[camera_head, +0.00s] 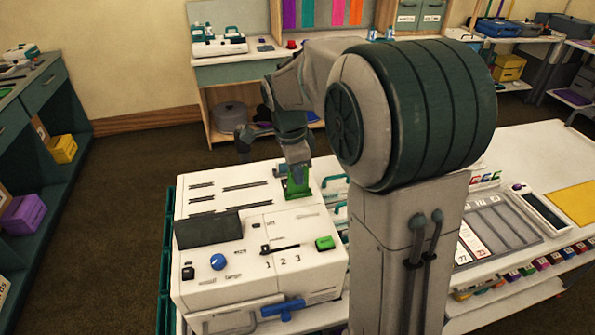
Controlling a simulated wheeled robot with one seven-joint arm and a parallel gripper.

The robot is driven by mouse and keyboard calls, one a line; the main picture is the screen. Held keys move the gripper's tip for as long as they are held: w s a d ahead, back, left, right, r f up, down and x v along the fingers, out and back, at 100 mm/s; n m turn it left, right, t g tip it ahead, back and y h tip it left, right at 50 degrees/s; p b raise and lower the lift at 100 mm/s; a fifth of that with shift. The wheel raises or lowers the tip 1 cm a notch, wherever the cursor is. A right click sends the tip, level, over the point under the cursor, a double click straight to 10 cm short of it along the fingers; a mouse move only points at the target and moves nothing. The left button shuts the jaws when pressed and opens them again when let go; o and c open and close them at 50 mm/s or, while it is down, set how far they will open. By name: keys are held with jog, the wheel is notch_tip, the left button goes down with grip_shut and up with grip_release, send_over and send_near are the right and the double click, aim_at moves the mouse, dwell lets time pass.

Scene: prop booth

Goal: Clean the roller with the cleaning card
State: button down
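A white machine (275,215) with a dark panel, a blue knob and top slots stands in front of me. No roller can be made out on it. My gripper (297,170) is low over the back right of the machine's top. A bright green piece (297,188) is directly below my gripper, at or just above the machine's top. I cannot tell whether it is the cleaning card, or whether my gripper touches or holds it. The fingers are too small and dark to tell open from shut.
A green button (325,243) and a blue lever (283,308) are on the machine's right and front. A white table (540,150) with a grey tray (500,228) stands at right. Dark shelving (40,125) is at left, with free carpet (125,180) between it and the machine.

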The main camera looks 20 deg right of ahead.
jog(key=shift+f+b, duration=1.25)
jog(key=shift+f, duration=0.4)
jog(key=shift+r, duration=0.15)
jog(key=shift+r+p, duration=2.3)
jog(key=shift+r, duration=0.7)
jog(key=shift+f, duration=0.2)
jog(key=shift+f+b, duration=2.55)
jog(key=shift+f, duration=0.55)
jog(key=shift+s, duration=0.1)
jog(key=shift+r, duration=0.1)
jog(key=shift+r+p, duration=2.25)
jog(key=shift+r, duration=0.85)
